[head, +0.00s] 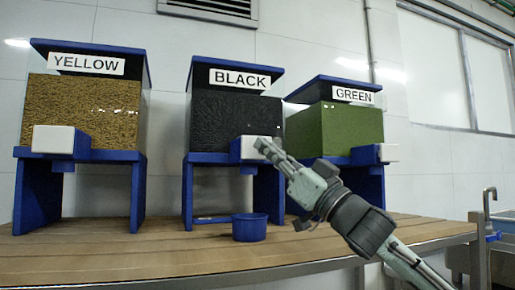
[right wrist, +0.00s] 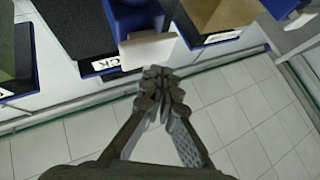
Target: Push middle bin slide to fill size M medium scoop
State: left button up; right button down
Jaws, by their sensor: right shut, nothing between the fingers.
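The middle bin (head: 236,118), labelled BLACK, holds black grains and stands on a blue stand. Its white slide (head: 243,148) sticks out at the front, and shows in the right wrist view (right wrist: 146,50) just beyond my fingertips. My right gripper (head: 266,147) is shut and empty, its tips at the right part of the slide's face. I cannot tell whether they touch it. A blue scoop (head: 249,229) stands upright on the table below the slide, its handle pointing left. Its inside is hidden. My left gripper is not in view.
The YELLOW bin (head: 82,106) stands to the left and the GREEN bin (head: 334,125) to the right, each with a white slide. A metal sink tap (head: 488,205) is at the far right.

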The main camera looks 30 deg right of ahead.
jog(key=shift+w, duration=0.1)
dwell(0.3)
jog(key=shift+w+d, duration=0.1)
jog(key=shift+w, duration=0.25)
jog(key=shift+w+d, duration=0.25)
jog(key=shift+w, duration=0.7)
dwell(1.0)
jog(key=shift+s, duration=0.1)
jog(key=shift+s+a+f+b, duration=0.1)
jog(key=shift+s+a+b, duration=0.05)
jog(key=shift+s+b, duration=0.35)
jog(key=shift+s+a+f+b, duration=0.1)
jog(key=shift+s+a+b, duration=0.05)
jog(key=shift+s+b, duration=0.35)
jog(key=shift+s+r, duration=0.15)
jog(key=shift+s, duration=0.1)
jog(key=shift+s+a, duration=0.1)
